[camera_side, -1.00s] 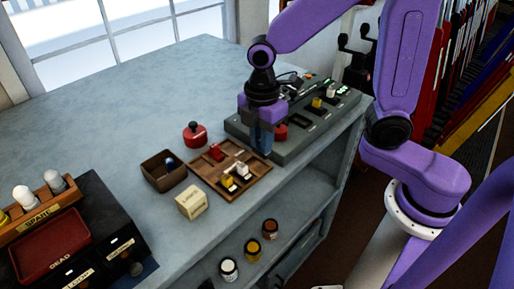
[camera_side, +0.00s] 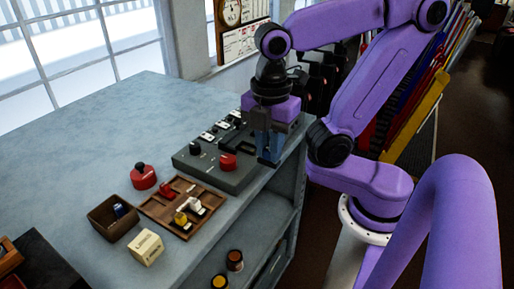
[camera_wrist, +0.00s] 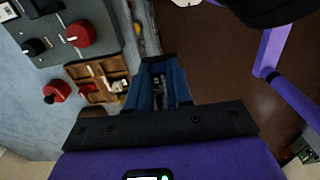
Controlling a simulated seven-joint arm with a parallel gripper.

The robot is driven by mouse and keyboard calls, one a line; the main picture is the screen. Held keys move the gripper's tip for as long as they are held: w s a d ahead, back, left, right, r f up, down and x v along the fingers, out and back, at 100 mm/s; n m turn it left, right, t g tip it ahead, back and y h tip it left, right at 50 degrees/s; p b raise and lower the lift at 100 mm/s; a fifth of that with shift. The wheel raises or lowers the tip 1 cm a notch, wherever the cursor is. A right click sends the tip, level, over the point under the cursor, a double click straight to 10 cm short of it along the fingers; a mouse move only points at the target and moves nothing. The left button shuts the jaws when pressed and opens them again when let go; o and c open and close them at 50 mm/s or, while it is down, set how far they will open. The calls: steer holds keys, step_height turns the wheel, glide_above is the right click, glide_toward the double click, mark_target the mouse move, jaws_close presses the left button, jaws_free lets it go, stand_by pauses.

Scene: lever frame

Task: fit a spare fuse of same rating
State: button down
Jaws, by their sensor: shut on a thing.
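My gripper (camera_side: 268,160) points down at the front right edge of the grey panel (camera_side: 212,177), right of its red knob (camera_side: 228,161). Its blue fingers also show in the wrist view (camera_wrist: 161,80). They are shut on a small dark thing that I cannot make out. A wooden tray (camera_side: 153,207) left of the panel holds a red fuse (camera_side: 167,190), a yellow fuse (camera_side: 181,219) and a white fuse (camera_side: 195,205). A dark brown bin (camera_side: 108,226) beside it holds a blue piece (camera_side: 119,210).
A red round thing with a black top (camera_side: 143,177) stands behind the tray. Jars (camera_side: 235,260) sit on the lower shelf. The bench top (camera_side: 90,150) at the back left is clear.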

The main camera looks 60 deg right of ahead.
steer(key=w+d+f, duration=0.3)
steer(key=w+d, duration=0.9)
steer(key=w, duration=0.1)
steer(key=shift+d+f, duration=0.15)
steer(key=shift+f, duration=2.3)
steer(key=shift+f, duration=0.75)
steer(key=shift+c, duration=2.4)
jaws_free()
steer(key=shift+r, duration=0.1)
steer(key=shift+r, duration=2.9)
